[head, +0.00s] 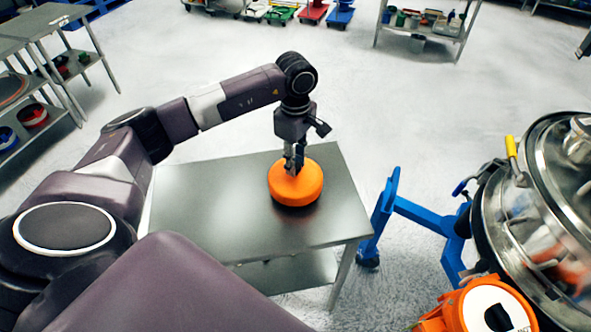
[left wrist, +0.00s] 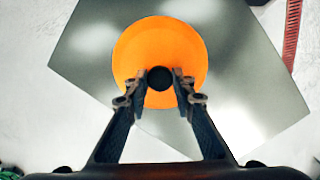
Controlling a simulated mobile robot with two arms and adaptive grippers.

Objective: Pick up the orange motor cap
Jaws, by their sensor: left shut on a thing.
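The orange motor cap (head: 296,187) is a round orange disc at the right part of the small metal table (head: 200,205). My left gripper (head: 294,170) points straight down over the cap's middle. In the left wrist view the cap (left wrist: 140,45) shows a dark round knob (left wrist: 159,78) at its centre, between my left fingertips (left wrist: 160,88). The left gripper is shut on the cap at this knob. Whether the cap touches the table or is slightly raised I cannot tell. My right gripper is not in view.
A shiny metal sifter (head: 525,215) stands at the right, with an orange motor (head: 455,310) at its lower side. A blue wheeled frame (head: 425,215) stands between it and the table. Shelves (head: 50,60) stand at the left. The floor behind the table is clear.

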